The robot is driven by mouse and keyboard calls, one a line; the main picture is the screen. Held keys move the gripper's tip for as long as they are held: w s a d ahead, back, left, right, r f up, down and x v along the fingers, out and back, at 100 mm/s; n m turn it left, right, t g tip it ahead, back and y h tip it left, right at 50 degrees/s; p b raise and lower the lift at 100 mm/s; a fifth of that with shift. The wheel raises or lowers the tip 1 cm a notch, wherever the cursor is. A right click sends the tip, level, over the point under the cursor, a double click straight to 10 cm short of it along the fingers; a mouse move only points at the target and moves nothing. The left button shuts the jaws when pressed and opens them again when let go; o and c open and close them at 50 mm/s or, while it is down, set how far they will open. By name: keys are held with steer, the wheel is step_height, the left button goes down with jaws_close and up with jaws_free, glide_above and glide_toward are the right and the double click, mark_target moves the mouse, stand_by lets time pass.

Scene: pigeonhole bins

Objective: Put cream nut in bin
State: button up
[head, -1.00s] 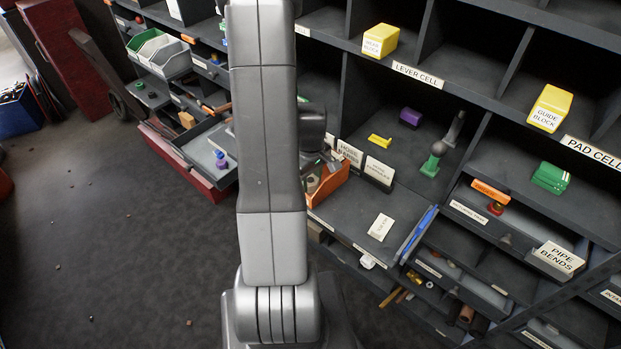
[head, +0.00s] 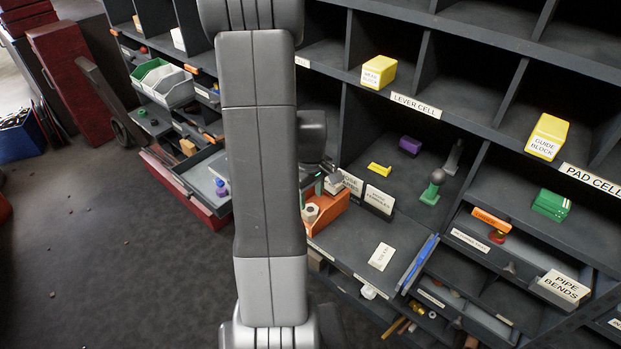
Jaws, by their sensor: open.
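A cream hex nut (head: 311,212) shows at the left front of an orange bin (head: 334,210), just right of my arm in the head view. I cannot tell whether the nut lies inside the bin or on its rim. My gripper (head: 320,186) is partly hidden behind my own arm. Its visible part, with a small green light, is above the back left of the bin, close to the nut. The jaws are open. A small pale-topped piece (head: 334,182) shows at the back of the bin; I cannot tell what it is.
Name cards (head: 379,199) stand right of the orange bin. A cream card (head: 381,256) lies on the shelf, with a blue strip (head: 420,263) beside it. A yellow piece (head: 380,170), a purple block (head: 410,146) and a green-based knob (head: 434,187) stand behind. Shelf dividers surround the cells.

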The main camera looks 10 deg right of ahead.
mark_target(311, 210)
step_height(311, 210, up, 6)
steer(key=shift+r, duration=0.2)
stand_by(1.6)
